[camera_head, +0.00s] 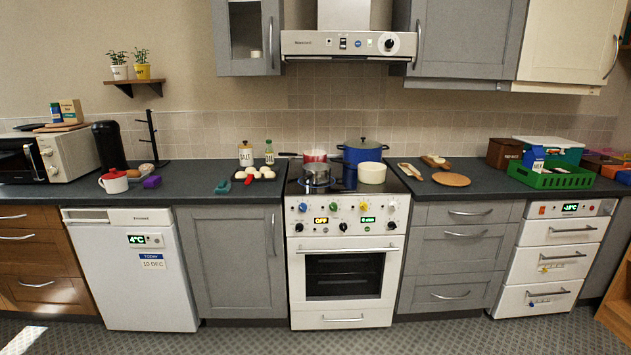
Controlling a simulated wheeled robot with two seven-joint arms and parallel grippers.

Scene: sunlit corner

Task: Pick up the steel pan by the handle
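A small steel pan (316,175) sits on the front left of the stove top (345,186). Its handle is too small to make out clearly. A red and white pan (315,156) stands just behind it, with a dark handle pointing left. A blue pot (362,151) is at the back right of the stove, and a cream pot (372,173) is at the front right. Neither of my grippers is in view.
The oven (345,273) is below the stove top, with grey cabinets on both sides. A dark tray (254,177) with small items lies left of the stove. A round wooden board (451,180) lies to the right. The floor (250,338) in front is clear.

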